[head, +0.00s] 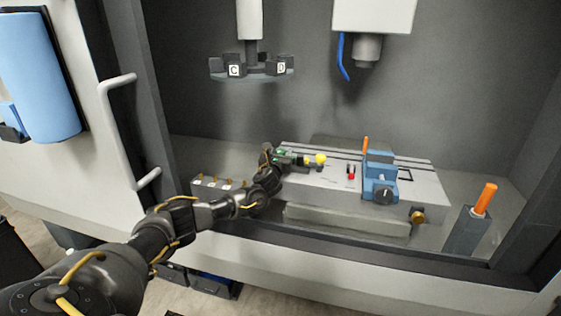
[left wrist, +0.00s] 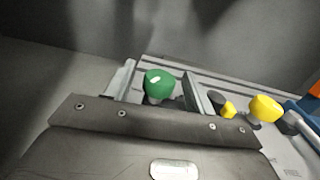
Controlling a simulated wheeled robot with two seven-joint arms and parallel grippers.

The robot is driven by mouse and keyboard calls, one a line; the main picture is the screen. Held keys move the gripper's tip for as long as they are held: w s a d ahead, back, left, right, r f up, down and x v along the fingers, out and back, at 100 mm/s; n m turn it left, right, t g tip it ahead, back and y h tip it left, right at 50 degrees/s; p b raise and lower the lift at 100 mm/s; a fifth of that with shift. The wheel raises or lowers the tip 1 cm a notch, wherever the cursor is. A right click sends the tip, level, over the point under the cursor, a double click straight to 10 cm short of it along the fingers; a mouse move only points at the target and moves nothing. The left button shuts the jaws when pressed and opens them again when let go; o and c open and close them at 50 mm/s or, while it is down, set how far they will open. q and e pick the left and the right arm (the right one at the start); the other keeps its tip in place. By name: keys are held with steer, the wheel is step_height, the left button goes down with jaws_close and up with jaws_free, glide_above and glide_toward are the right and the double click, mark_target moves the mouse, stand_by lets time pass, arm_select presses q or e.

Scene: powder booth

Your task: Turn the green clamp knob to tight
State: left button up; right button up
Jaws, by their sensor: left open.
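The green clamp knob (left wrist: 159,83) has a white mark on its top and shows between the two fingers of my left gripper (left wrist: 160,88) in the left wrist view. The fingers stand apart on either side of it, with a visible gap at least on the right. In the head view the left gripper (head: 288,158) is at the left end of the grey table, and only a bit of green shows by it. My right gripper is not in view.
A yellow knob (left wrist: 264,108) stands just right of the gripper; it also shows in the head view (head: 320,159). A blue vise (head: 380,178) and a small red knob (head: 351,175) are farther right on the slotted grey table (head: 420,180). A spindle (head: 367,48) hangs above.

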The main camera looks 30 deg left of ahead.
arm_select(q)
steer(key=shift+w+a+b, duration=0.2)
steer(key=shift+w+b, duration=0.1)
steer(key=shift+w, duration=0.25)
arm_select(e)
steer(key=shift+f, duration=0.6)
arm_select(q)
steer(key=shift+c, duration=0.2)
steer(key=c, duration=0.9)
steer(key=shift+a+f+m+t+h+b, duration=0.15)
steer(key=shift+m+t+h+b, duration=0.25)
steer(key=shift+m+h, duration=0.65)
steer(key=shift+h, duration=0.75)
steer(key=shift+m+h+b, duration=0.3)
steer(key=shift+m+h, duration=0.15)
steer(key=shift+h, duration=0.05)
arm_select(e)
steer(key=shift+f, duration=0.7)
